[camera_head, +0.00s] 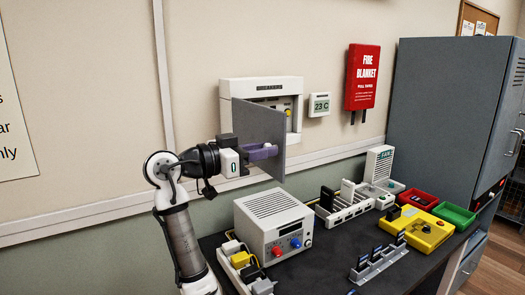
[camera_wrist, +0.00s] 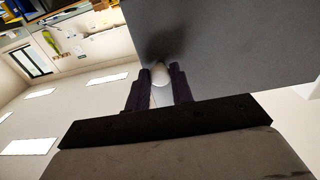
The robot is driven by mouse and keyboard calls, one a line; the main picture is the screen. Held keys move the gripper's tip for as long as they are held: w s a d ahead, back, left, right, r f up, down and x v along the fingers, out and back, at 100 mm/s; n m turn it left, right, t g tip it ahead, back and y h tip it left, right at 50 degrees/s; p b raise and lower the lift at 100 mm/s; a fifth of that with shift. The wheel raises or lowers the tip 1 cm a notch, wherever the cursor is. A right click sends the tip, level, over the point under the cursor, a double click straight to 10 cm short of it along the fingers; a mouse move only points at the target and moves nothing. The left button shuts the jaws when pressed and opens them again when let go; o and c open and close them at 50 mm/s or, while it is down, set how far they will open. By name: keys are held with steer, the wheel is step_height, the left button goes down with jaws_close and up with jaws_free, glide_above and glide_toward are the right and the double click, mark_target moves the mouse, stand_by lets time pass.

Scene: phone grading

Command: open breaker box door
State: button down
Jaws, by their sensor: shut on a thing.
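The breaker box (camera_head: 292,97) is a white wall box, and its grey door (camera_head: 272,125) stands swung partly open, out from the wall. Part of the inside shows above the door, with a yellow item in it. My gripper (camera_head: 268,151), with purple fingers, is at the door's face. In the wrist view my gripper (camera_wrist: 160,78) is shut on a pale rounded door knob (camera_wrist: 160,76) that sticks out from the grey door (camera_wrist: 230,45). The knob's base is in shadow against the door.
A black-topped bench (camera_head: 335,262) lies below, holding a white power supply (camera_head: 272,213), a yellow box (camera_head: 425,232), a red tray (camera_head: 418,199) and a green tray (camera_head: 454,215). A thermostat (camera_head: 319,104) and a red fire blanket case (camera_head: 362,78) hang right of the box.

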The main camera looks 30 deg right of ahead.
steer(key=c, duration=1.2)
jaws_free()
steer(key=a+b, duration=0.3)
steer(key=a, duration=1)
steer(key=shift+w+a+b, duration=0.15)
steer(key=shift+a+b, duration=0.25)
